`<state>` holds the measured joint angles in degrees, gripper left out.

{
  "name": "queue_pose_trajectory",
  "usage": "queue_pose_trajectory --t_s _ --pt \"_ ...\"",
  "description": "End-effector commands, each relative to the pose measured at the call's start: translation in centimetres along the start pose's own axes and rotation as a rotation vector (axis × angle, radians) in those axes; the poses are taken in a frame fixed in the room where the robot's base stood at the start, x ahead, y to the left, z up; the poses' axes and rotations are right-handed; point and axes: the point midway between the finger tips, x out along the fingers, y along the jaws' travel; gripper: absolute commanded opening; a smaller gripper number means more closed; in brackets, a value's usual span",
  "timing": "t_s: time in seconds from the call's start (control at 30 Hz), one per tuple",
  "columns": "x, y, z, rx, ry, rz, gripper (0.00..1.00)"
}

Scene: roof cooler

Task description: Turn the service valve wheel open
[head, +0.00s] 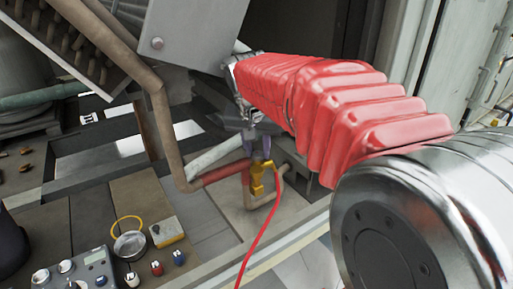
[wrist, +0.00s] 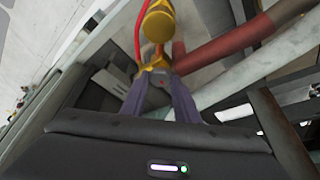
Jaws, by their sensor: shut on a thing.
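The yellow service valve (head: 262,180) sits on the brown pipe run in the lower middle of the head view, with a red hose leading down from it. In the wrist view its yellow body (wrist: 158,22) shows at top centre. My gripper (head: 258,150) reaches down to the top of the valve. In the wrist view my gripper (wrist: 160,84) has its two purple-grey fingers on either side of the valve wheel (wrist: 158,68), shut on it. The wheel is small and partly hidden by the fingers, so its turn angle cannot be told.
A red-wrapped pipe section (head: 222,173) and a pale pipe (head: 215,153) run close left of the valve. A grey panel (head: 195,35) hangs above. A gauge (head: 130,243), a grey device (head: 78,272) and small fittings lie at lower left.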

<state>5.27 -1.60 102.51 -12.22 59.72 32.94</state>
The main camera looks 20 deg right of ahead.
Motion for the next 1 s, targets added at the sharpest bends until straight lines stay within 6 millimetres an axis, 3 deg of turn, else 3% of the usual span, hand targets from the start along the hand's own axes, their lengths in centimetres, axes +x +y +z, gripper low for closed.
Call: queue_pose_trajectory --t_s 0.47,1.0 --pt "-0.08 0.07 -0.01 -0.143 0.002 -0.062 0.05" --pt "-0.02 0.37 -0.11 -0.491 0.002 -0.205 0.05"
